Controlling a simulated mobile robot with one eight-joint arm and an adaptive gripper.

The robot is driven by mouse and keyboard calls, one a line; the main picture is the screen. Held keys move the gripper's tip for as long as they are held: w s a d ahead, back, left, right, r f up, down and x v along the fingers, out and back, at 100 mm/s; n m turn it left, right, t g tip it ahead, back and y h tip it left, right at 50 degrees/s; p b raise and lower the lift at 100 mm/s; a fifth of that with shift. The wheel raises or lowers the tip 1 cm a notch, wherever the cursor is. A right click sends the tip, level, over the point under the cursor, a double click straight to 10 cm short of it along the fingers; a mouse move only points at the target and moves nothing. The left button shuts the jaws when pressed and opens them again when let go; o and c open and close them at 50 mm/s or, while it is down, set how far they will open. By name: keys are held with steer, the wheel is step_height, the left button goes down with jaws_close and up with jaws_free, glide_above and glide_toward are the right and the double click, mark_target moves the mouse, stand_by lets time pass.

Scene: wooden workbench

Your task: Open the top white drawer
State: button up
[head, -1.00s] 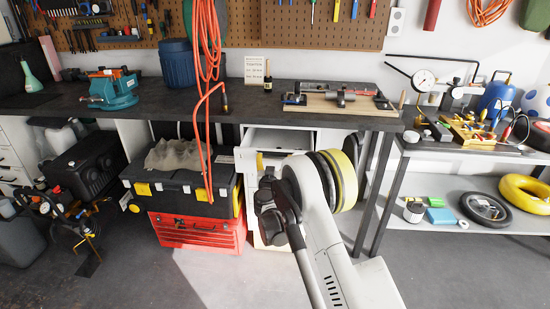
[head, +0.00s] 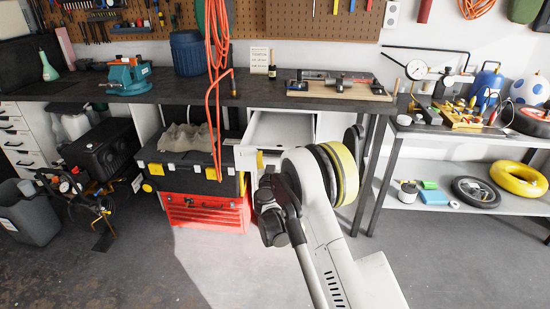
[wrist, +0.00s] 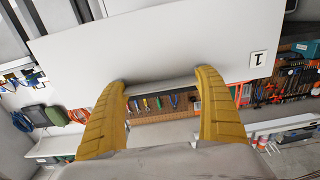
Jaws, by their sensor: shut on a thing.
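The top white drawer (head: 281,130) is under the dark benchtop in the head view. It is pulled out, and its empty-looking pale interior shows from above. In the wrist view its white front panel (wrist: 170,40) fills the upper part, with a small label reading "1" upside down. My gripper (wrist: 162,82) has its two yellow fingers at the near edge of this panel and is shut on the drawer, apparently at its handle. The handle itself is mostly hidden. In the head view my arm covers most of the gripper and the drawer front's right side.
A black toolbox (head: 185,185) on a red tool chest (head: 207,213) stands close left of the drawer. An orange cable (head: 213,80) hangs in front of the bench. A dark table leg (head: 376,185) stands to the right. Grey floor in front is clear.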

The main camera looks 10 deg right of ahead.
steer(key=o, duration=1.3)
steer(key=shift+r, duration=0.1)
steer(key=shift+s, duration=0.1)
steer(key=v, duration=1.2)
steer(key=shift+r, duration=0.1)
